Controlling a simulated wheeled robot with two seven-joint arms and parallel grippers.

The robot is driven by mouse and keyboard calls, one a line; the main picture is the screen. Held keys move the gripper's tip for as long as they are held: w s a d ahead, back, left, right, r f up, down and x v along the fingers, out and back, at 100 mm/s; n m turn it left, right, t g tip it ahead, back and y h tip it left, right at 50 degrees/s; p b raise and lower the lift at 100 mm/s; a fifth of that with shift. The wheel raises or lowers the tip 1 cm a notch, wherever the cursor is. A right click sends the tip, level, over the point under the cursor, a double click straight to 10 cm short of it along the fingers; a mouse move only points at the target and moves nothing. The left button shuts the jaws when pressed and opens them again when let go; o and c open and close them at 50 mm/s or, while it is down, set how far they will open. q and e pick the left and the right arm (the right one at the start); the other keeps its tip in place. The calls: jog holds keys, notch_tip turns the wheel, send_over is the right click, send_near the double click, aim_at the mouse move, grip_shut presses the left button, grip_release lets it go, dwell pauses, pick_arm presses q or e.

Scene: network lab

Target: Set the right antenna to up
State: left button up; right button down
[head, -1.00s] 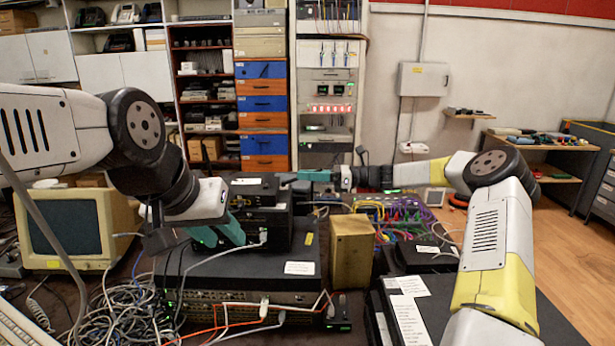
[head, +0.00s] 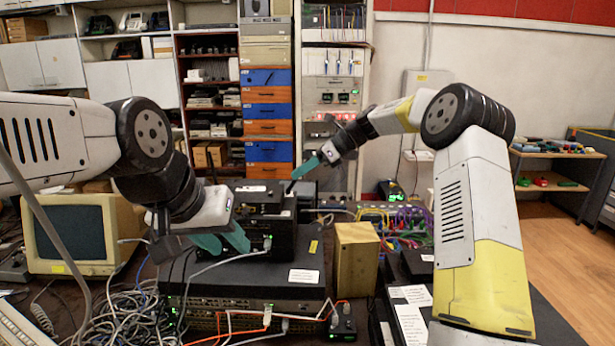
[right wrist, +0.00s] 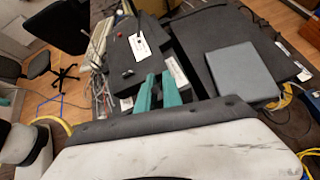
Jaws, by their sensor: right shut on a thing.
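The black router (head: 262,201) sits on top of a stack of dark boxes in the head view. It also shows in the right wrist view (right wrist: 125,62), with a white label on top. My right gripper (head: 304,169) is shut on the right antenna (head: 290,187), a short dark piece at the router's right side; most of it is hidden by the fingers. In the right wrist view the teal fingers (right wrist: 158,92) reach the router's edge. A thin dark antenna (head: 212,172) stands upright at the router's left. My left gripper (head: 222,241), fingers apart, is low beside the router's left front.
A wide network unit (head: 240,280) with cables lies under the stack. A tan box (head: 356,258) stands to its right. An old monitor (head: 80,233) and tangled cables (head: 115,310) are at left. Colored cables (head: 405,222) lie behind at right.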

jog(key=a+h, duration=0.1)
jog(key=r+h, duration=0.1)
jog(key=shift+a+h, duration=0.3)
jog(key=shift+a, duration=0.05)
jog(key=shift+a+h, duration=0.6)
jog(key=shift+h, duration=0.4)
jog(key=c, duration=1.5)
grip_release()
jog(key=shift+a, duration=0.1)
jog(key=v, duration=0.7)
jog(key=shift+r, duration=0.35)
